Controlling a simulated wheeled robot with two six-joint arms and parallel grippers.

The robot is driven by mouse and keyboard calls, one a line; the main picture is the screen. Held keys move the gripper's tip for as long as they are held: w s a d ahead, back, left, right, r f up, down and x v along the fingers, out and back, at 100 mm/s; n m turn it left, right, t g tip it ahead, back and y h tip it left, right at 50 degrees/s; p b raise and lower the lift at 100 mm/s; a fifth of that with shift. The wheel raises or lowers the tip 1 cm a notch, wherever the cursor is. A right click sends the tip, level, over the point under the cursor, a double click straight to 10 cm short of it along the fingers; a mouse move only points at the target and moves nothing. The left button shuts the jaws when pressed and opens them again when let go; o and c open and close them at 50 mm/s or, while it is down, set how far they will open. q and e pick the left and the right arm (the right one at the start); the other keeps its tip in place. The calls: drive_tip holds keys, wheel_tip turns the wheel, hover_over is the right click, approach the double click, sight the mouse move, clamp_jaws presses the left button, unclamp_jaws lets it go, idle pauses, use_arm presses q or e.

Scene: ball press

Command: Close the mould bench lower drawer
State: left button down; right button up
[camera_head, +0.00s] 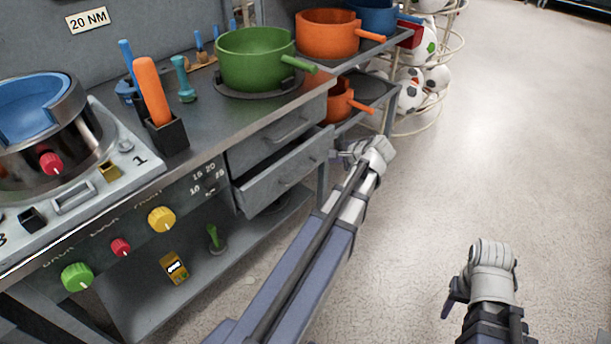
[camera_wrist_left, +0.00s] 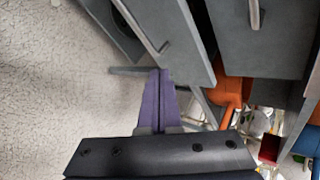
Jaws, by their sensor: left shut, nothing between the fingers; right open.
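The mould bench (camera_head: 100,205) stands on the left of the head view. Its lower drawer (camera_head: 285,172) is pulled out partway, with a dark gap above its grey front. The upper drawer (camera_head: 265,138) above it looks shut. In the left wrist view the lower drawer front (camera_wrist_left: 178,38) with its bar handle lies just ahead of my left gripper (camera_wrist_left: 160,85). My left gripper also shows in the head view (camera_head: 343,154), shut and empty beside the drawer's right end; I cannot tell whether it touches. My right gripper (camera_head: 449,299) is open over the floor, away from the bench.
A green pot (camera_head: 255,58) stands on the bench top above the drawers. A side shelf beyond holds an orange pot (camera_head: 328,33). A rack of balls (camera_head: 412,90) stands behind it. The floor (camera_head: 520,150) on the right is clear.

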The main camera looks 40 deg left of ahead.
sight(294, 158)
use_arm(q)
drive_tip(key=s+d+f+m+g+y+b, duration=0.25)
drive_tip(key=s+d+m+y+b, duration=0.3)
drive_tip(key=m+y+b, duration=0.8)
drive_tip(key=a+h, duration=0.1)
drive_tip(key=a, duration=0.3)
drive_tip(key=a+n+h+b, duration=0.1)
drive_tip(key=a+h, duration=0.1)
drive_tip(key=a, duration=0.3)
drive_tip(key=a+f+h+b, duration=0.1)
drive_tip(key=a, duration=0.4)
drive_tip(key=shift+w+a+n+h, duration=0.15)
drive_tip(key=shift+n+h, duration=0.2)
use_arm(e)
wheel_tip(294, 158, down, 18)
use_arm(q)
drive_tip(key=a, duration=0.4)
drive_tip(key=shift+w+a, duration=0.1)
drive_tip(key=shift+a, duration=0.3)
drive_tip(key=shift+r, duration=0.15)
use_arm(e)
drive_tip(key=shift+d, duration=0.15)
use_arm(q)
drive_tip(key=shift+a, duration=0.1)
